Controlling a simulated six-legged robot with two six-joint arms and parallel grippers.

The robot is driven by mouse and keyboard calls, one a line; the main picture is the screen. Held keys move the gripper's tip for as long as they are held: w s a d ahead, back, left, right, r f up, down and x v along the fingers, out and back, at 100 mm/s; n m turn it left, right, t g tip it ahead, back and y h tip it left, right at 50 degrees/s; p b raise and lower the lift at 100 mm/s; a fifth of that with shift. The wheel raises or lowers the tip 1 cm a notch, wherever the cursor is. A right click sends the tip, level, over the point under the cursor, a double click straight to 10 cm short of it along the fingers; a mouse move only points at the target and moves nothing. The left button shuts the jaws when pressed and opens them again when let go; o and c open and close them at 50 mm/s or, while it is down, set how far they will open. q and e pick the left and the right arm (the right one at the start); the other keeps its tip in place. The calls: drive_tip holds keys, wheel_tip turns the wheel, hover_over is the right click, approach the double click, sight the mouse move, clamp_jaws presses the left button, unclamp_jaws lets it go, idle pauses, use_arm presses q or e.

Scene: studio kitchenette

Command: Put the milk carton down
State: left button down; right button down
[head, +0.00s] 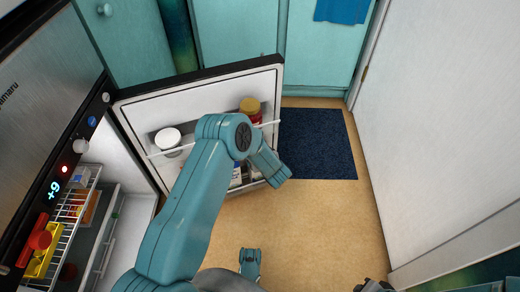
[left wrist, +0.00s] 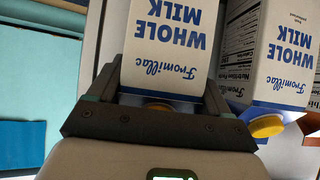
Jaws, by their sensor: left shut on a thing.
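The milk carton (left wrist: 168,50), white with blue "Whole Milk" lettering and a yellow cap, fills the middle of the left wrist view, its print upside down. My left gripper (left wrist: 160,95) is shut on it, with a finger on each side near the cap end. In the head view my left arm reaches over the open fridge door, and its own links hide the gripper and most of what it holds. Whether the carton rests on the door shelf cannot be told.
A second milk carton (left wrist: 272,60) stands close beside the held one. The open fridge door (head: 205,93) also holds a white tub (head: 167,138) and a jar (head: 250,108). Fridge racks (head: 72,208) are at left. A dark mat (head: 318,145) lies on otherwise clear floor (head: 320,225).

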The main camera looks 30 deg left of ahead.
use_arm(q)
drive_tip(key=shift+w+r, duration=0.1)
drive_tip(key=shift+r, duration=0.1)
drive_tip(key=shift+f, duration=0.2)
use_arm(e)
drive_tip(key=shift+w+d+r, duration=0.1)
drive_tip(key=shift+w, duration=0.25)
use_arm(q)
drive_tip(key=shift+r, duration=0.1)
unclamp_jaws()
drive_tip(key=shift+f, duration=0.25)
drive_tip(key=shift+d+r, duration=0.1)
drive_tip(key=shift+r, duration=0.1)
drive_tip(key=p+v, duration=0.4)
drive_tip(key=v, duration=0.8)
drive_tip(key=shift+s+f+p, duration=0.2)
drive_tip(key=shift+s+p, duration=0.05)
drive_tip(key=shift+p, duration=0.1)
use_arm(e)
drive_tip(key=shift+g, duration=0.7)
drive_tip(key=s+r, duration=0.2)
drive_tip(key=r, duration=0.1)
drive_tip(key=s+r, duration=0.1)
drive_tip(key=shift+s+a+r, duration=0.3)
drive_tip(key=shift+s, duration=0.1)
